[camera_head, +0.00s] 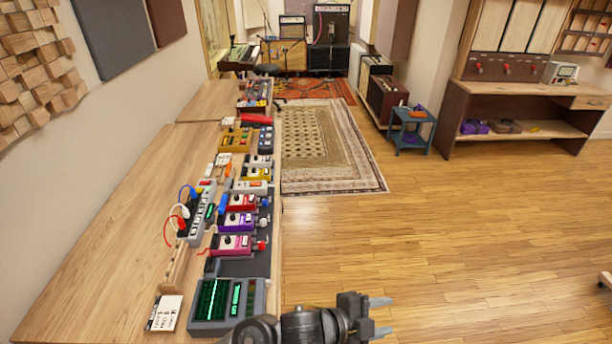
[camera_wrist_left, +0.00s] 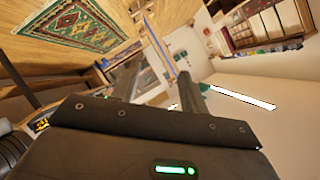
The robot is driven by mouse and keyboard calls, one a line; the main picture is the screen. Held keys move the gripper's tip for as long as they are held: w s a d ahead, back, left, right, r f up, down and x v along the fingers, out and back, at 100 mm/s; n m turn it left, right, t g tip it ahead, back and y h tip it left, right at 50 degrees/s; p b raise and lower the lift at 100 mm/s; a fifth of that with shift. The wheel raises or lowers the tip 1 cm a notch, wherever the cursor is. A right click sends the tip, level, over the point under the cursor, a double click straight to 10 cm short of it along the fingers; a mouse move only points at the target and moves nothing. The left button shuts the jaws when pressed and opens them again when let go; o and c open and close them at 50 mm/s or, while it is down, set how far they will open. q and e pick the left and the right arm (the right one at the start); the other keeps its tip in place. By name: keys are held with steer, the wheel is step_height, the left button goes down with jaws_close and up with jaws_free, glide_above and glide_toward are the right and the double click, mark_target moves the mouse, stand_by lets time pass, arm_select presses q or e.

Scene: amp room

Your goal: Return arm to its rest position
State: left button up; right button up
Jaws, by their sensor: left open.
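My left arm comes in at the bottom of the head view, and its gripper (camera_head: 381,316) points to the right over the wooden floor. It stands to the right of the workbench's front end, beside the grey device with green screens (camera_head: 230,303). In the left wrist view my left gripper (camera_wrist_left: 157,82) shows two fingers spread apart with nothing between them. My right arm and gripper are not in view.
The long wooden workbench (camera_head: 112,262) carries a row of coloured pedals and a power strip (camera_head: 198,214) with plugs. A patterned rug (camera_head: 318,150) lies beyond. A blue cart (camera_head: 409,130) and a shelving desk (camera_head: 520,98) stand to the right. The wooden floor (camera_head: 450,230) is mostly clear.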

arm_select(q)
steer(key=s+a+f+n+t+y, duration=0.1)
steer(key=s+a+f+n+y, duration=0.15)
steer(key=a+n, duration=0.6)
steer(key=s+a+f+n+y, duration=0.1)
steer(key=a+f+n+y, duration=0.25)
steer(key=a, duration=0.95)
steer(key=s+a+f+n+t+y, duration=0.1)
steer(key=s+a+f+n+y, duration=0.2)
steer(key=a+n, duration=0.6)
steer(key=s+a+f+g+y, duration=0.2)
steer(key=s+a+g+y, duration=0.1)
steer(key=s+a, duration=0.65)
step_height(320, 180, down, 29)
steer(key=g+b, duration=0.1)
steer(key=b, duration=0.4)
steer(key=s+a+f+b, duration=0.1)
steer(key=s+f+b, duration=0.1)
steer(key=s+f, duration=0.6)
steer(key=s+a+f+g+b, duration=0.1)
steer(key=s+a+f+b, duration=0.1)
steer(key=s+f, duration=0.6)
step_height(320, 180, down, 6)
steer(key=shift+s+g+y+b, duration=0.2)
steer(key=shift+g+y+b, duration=0.1)
steer(key=shift+b, duration=0.2)
